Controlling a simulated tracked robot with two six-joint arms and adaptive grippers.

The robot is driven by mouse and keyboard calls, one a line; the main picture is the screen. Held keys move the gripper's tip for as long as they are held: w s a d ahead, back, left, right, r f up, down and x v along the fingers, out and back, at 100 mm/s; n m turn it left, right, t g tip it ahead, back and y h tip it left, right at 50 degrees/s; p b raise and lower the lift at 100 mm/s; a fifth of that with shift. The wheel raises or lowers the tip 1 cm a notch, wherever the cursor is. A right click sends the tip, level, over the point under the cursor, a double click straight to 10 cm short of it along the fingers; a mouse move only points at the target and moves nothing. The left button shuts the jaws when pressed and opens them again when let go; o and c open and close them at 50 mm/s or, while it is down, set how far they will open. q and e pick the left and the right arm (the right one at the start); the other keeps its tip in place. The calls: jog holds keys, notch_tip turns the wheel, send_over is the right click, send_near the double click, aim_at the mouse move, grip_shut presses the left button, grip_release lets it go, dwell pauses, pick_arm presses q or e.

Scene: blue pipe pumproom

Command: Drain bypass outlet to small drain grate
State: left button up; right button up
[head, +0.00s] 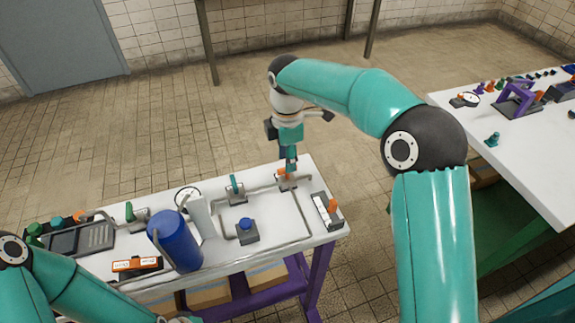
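My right gripper (290,162) points down at the back right of the white bench (275,252), right over a small fitting with an orange part (283,174) on the grey pipe line. Its fingers look close together; I cannot tell whether they touch or grip the fitting. My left arm shows at the lower left, and its gripper is not visible. A thin grey pipe (300,214) runs forward from near the orange fitting. A white block with dark marks and an orange part (326,212) lies at the right end. I cannot tell which piece is the bypass outlet or the small drain grate.
A blue cylinder (175,241), a white upright piece (201,216), a green-handled valve (235,190) and a blue-knobbed valve (246,231) crowd the bench. A dark grey panel (82,240) sits at left. A second white table (535,160) stands right, with floor between.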

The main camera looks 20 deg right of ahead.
jog(key=shift+f, duration=1.45)
grip_shut()
